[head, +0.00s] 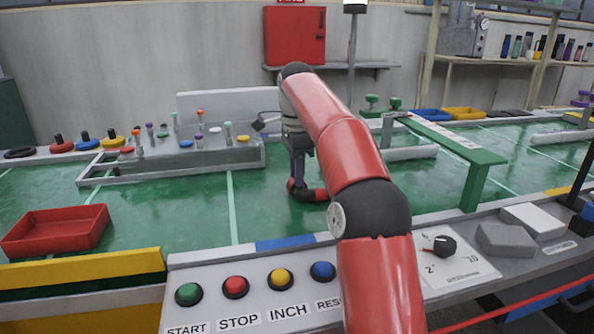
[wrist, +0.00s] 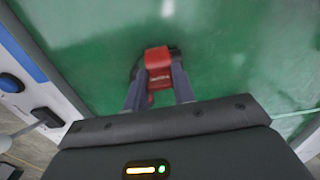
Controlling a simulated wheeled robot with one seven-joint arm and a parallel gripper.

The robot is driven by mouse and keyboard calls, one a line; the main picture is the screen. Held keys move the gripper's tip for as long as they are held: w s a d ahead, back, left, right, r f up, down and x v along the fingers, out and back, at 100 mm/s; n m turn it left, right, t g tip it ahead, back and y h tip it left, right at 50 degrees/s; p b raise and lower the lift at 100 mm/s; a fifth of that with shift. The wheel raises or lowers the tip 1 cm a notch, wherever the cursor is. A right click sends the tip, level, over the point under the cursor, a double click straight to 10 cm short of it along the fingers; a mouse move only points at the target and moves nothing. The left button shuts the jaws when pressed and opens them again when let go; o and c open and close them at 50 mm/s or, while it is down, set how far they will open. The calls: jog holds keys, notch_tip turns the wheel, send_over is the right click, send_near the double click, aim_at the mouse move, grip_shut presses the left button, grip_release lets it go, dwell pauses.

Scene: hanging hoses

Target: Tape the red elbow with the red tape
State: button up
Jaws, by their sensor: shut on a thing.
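My gripper (head: 300,176) points down at the green bench top near its middle. It is shut on a red piece with dark parts, seemingly the red elbow (head: 308,195), low at the bench surface. In the wrist view the red elbow (wrist: 158,66) shows between the two fingers, with small dark print on its red face and dark parts at its sides. The fingers partly hide it. A red ring, which may be the red tape (head: 62,147), lies at the far left among several coloured rings. I cannot tell whether tape is on the elbow.
A grey tray (head: 190,160) with several coloured-topped pegs stands behind and left. A red bin (head: 56,231) is at the left. A green raised bar (head: 450,140) stands at the right. The button panel (head: 252,300) lines the front edge. Green surface left of my gripper is clear.

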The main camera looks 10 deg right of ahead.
jog(key=shift+s+d+f+b, duration=0.15)
jog(key=shift+f+b, duration=0.55)
jog(key=shift+f, duration=0.5)
dwell(0.5)
jog(key=shift+r, duration=0.1)
jog(key=shift+r+p, duration=1.15)
jog(key=shift+p, duration=0.35)
jog(key=shift+r, duration=2.55)
jog(key=o, duration=0.3)
jog(key=c, duration=0.3)
